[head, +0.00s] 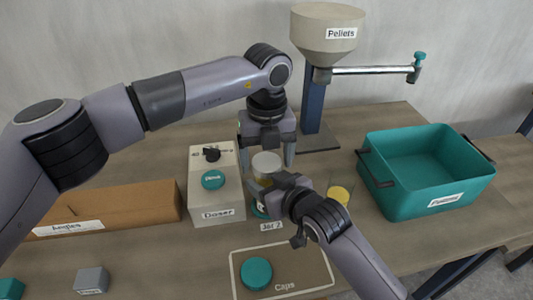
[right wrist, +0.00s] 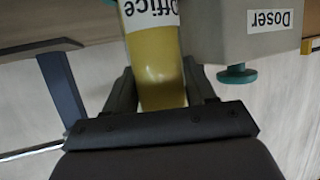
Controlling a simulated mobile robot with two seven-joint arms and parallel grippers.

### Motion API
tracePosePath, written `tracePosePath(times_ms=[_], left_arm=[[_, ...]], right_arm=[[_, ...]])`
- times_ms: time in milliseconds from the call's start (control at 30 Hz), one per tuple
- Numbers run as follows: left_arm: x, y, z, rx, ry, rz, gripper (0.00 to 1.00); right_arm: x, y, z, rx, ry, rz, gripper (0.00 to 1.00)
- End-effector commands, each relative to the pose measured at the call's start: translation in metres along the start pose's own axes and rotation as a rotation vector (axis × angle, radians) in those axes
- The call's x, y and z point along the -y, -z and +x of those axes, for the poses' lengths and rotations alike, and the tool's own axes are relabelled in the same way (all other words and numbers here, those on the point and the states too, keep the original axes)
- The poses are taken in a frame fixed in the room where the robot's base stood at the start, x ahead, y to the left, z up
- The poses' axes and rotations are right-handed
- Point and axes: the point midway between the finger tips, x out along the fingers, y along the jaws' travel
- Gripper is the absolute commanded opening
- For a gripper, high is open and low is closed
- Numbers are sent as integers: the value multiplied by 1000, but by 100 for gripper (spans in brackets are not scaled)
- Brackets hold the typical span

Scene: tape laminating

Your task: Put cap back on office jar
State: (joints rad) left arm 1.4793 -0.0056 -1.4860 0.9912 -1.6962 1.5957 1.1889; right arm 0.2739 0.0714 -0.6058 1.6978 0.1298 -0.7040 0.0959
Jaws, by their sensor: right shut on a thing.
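The office jar (right wrist: 158,75), clear with yellow contents and an "Office" label, stands between my right gripper's fingers (right wrist: 160,88) in the right wrist view, which shows it upside down. In the head view its pale round top (head: 266,163) shows above my right gripper (head: 272,186), which is shut on the jar and hides much of it. My left gripper (head: 267,160) points down over the jar, fingers apart on either side of the top, with no cap seen between them. A teal cap (head: 256,273) lies on the left part of the "Caps" mat (head: 304,265).
A doser box (head: 217,213) stands just left of the jar, and a cardboard box (head: 120,208) further left. Another jar with yellow contents (head: 339,195) stands right of my right gripper. A teal crate (head: 425,195) and a pellets hopper (head: 328,30) are at right and back.

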Motion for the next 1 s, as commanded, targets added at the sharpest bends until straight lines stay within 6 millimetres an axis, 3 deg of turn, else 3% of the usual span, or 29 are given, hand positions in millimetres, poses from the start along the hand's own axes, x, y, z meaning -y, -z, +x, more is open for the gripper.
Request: tracePosePath(times_ms=[33,133,167,367,700,967,1000], left_arm=[[0,0,0,0,0,0,65],[0,0,0,0,0,0,32],[0,0,0,0,0,0,26],[0,0,0,0,0,19,26],[0,0,0,0,0,294,26],[0,0,0,0,0,302,26],[0,0,0,0,0,302,66]], right_arm=[[0,1,0,-3,0,0,0],[0,1,0,-3,0,0,0],[0,1,0,-3,0,0,0],[0,1,0,-3,0,0,0],[0,1,0,-3,0,0,0],[0,1,0,-3,-1,0,0],[0,1,0,-3,-1,0,0]])
